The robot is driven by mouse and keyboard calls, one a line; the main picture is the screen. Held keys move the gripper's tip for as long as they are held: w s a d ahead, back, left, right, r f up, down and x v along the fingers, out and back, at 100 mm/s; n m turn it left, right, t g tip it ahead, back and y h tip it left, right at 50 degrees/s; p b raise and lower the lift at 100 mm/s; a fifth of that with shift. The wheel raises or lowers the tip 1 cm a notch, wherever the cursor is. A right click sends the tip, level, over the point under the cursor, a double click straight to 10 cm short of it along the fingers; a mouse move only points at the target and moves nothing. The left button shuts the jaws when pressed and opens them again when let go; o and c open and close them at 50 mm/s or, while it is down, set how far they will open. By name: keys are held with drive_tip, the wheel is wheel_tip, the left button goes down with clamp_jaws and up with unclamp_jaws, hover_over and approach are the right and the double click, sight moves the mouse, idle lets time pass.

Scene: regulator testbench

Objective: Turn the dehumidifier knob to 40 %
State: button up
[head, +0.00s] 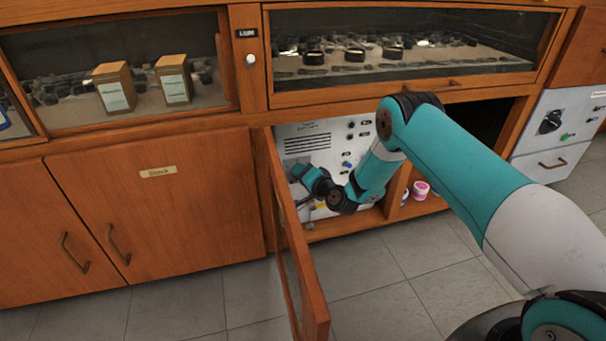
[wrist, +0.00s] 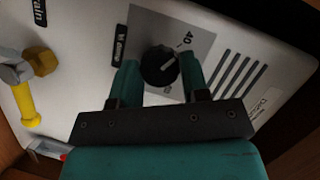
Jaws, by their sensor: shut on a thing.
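The black dehumidifier knob (wrist: 158,66) shows in the wrist view on a grey plate of a white panel. It has a pale pointer line that slants up and to the right. The mark "40" (wrist: 186,36) is printed up and right of the knob. My gripper (wrist: 160,76) is shut on the knob, with one teal finger on each side. In the head view, the white panel (head: 308,140) stands inside the open cabinet. My gripper (head: 299,173) is at its left part and hides the knob there.
An open cabinet door (head: 290,235) stands close left of my arm. A yellow valve (wrist: 30,95) is left of the knob in the wrist view, near the "drain" label. A pink-lidded jar (head: 420,189) stands on the cabinet floor. Tiled floor in front is clear.

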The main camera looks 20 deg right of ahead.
drive_tip(key=shift+a, duration=0.3)
drive_tip(key=o, duration=0.9)
drive_tip(key=shift+d, duration=0.2)
drive_tip(key=p+v, duration=1.7)
drive_tip(key=p, duration=0.5)
drive_tip(key=shift+s+d+p, duration=0.1)
drive_tip(key=shift+s+p, duration=0.1)
drive_tip(key=shift+p, duration=0.15)
